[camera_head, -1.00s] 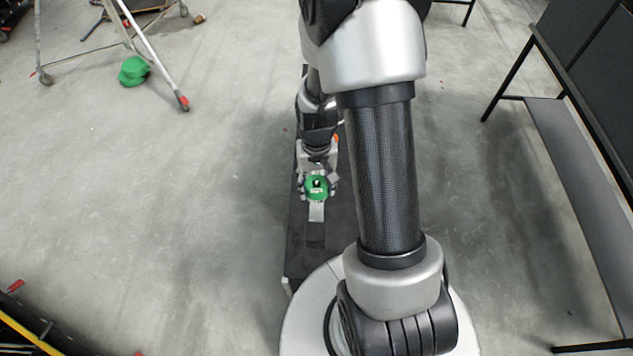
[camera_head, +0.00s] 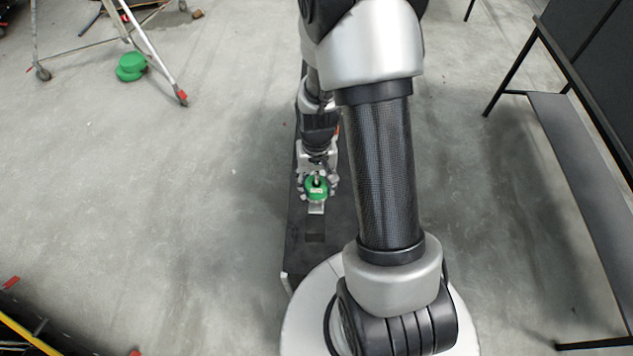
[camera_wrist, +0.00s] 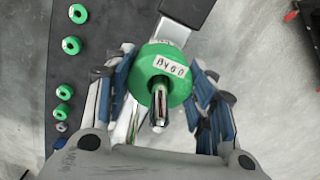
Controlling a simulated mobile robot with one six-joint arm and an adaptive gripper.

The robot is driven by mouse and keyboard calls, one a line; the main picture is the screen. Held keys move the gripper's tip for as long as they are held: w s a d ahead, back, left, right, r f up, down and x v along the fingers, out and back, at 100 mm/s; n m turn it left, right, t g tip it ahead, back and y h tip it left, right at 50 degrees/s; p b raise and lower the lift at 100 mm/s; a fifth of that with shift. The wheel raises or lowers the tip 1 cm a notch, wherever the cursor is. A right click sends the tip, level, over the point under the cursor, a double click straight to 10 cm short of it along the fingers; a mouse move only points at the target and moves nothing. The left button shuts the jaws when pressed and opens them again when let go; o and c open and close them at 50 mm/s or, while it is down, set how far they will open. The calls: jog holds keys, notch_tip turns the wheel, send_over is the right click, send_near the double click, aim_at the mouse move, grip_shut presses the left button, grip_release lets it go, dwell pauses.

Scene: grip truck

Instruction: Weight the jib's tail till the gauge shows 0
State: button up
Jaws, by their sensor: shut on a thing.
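A green round weight (camera_wrist: 160,78) with a white label and a shiny upright pin through its middle sits between the fingers of my gripper (camera_wrist: 158,100) in the wrist view. My gripper is shut on it. In the head view the green weight (camera_head: 316,189) shows at the end of my gripper (camera_head: 317,182), above a dark narrow bench. A silver bar (camera_head: 316,209) shows just below the weight; whether they touch cannot be told. It also shows in the wrist view (camera_wrist: 172,32). I cannot make out a gauge or its reading.
Several smaller green weights (camera_wrist: 71,46) stand in a row on the dark bench top (camera_wrist: 103,30) at left in the wrist view. A wheeled ladder frame (camera_head: 150,50) with a green object (camera_head: 131,67) near it is at upper left. Black shelving (camera_head: 580,150) stands at right. Open floor lies left.

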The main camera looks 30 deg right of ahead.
jog(key=shift+f+b, duration=0.6)
jog(key=shift+f, duration=0.2)
jog(key=shift+s+a+f, duration=0.1)
jog(key=shift+s+f, duration=0.05)
jog(key=shift+f, duration=0.05)
jog(key=o, duration=1.4)
jog(key=r, duration=1.2)
jog(key=shift+w+d, duration=0.25)
jog(key=shift+w, duration=0.1)
